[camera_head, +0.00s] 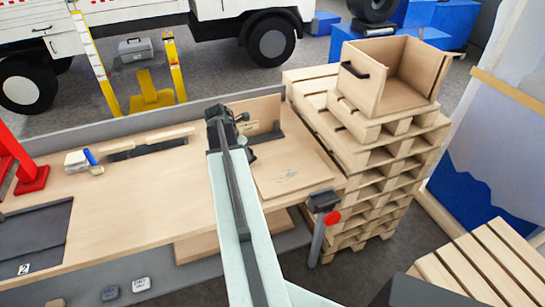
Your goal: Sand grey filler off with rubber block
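My arm reaches from the bottom of the head view up over the workbench (140,215). My gripper (242,128) is a dark shape at its far end, in front of an upright wooden panel (268,108). The fingers are too small and overlapped to show whether they are open or hold anything. A flat wooden board (308,165) lies on the bench to the right of my arm. A faint grey patch (289,177) on it may be the filler.
Stacked pallets (365,165) carrying an open wooden drawer (385,75) stand close to the bench's right end. A red-handled vise or clamp (330,215) sits at the bench's front right corner. A red stand (30,178) is at the left. The bench's left middle is clear.

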